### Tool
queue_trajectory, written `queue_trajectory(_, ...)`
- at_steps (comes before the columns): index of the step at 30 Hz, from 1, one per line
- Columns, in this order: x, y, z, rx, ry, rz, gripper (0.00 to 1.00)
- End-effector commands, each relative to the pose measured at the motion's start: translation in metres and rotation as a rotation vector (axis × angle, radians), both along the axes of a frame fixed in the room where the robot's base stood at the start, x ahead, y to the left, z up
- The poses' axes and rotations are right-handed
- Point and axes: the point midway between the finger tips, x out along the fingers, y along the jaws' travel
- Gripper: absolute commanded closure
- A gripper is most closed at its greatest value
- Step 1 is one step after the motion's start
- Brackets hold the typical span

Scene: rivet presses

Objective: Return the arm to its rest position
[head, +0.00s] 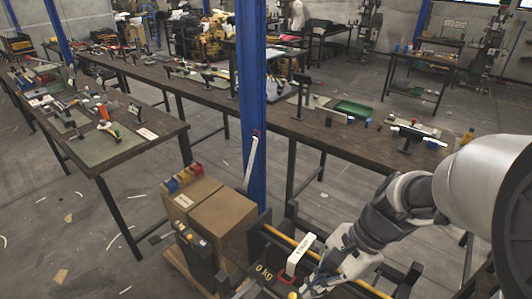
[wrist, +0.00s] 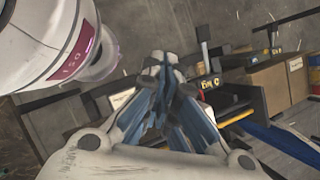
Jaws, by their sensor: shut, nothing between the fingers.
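My arm enters the head view from the right edge and reaches down and left. My gripper (head: 318,277) is at the lower middle of the head view, in front of a black-framed machine with a yellow bar (head: 290,243). In the wrist view the gripper (wrist: 160,65) points away from the camera, with its blue-lined fingers together. Nothing shows between the fingers. I cannot tell whether the gripper touches the frame behind it. Part of my arm fills the upper left of the wrist view.
A brown cardboard box (head: 222,222) stands left of the machine, beside a blue post (head: 251,100). A long dark workbench (head: 345,138) with tools runs behind. Another bench (head: 150,150) stands at the left. Open concrete floor (head: 60,220) lies at the lower left.

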Motion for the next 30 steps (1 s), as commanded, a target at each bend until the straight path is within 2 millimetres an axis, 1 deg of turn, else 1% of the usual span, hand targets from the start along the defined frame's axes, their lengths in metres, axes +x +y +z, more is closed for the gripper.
queue_trajectory(1,-0.007,0.0,0.014,-0.04,-0.078,0.089,1.0)
queue_trajectory(6,-0.032,-0.008,0.047,-0.19,-0.309,0.402,1.0)
queue_trajectory(12,-0.058,-0.022,0.079,-0.385,-0.551,0.754,1.0)
queue_trajectory(15,-0.068,-0.028,0.091,-0.475,-0.64,0.894,1.0)
queue_trajectory(18,-0.074,-0.034,0.099,-0.544,-0.7,0.995,1.0)
queue_trajectory(21,-0.077,-0.037,0.103,-0.585,-0.732,1.054,1.0)
queue_trajectory(30,-0.078,-0.039,0.105,-0.604,-0.744,1.08,1.0)
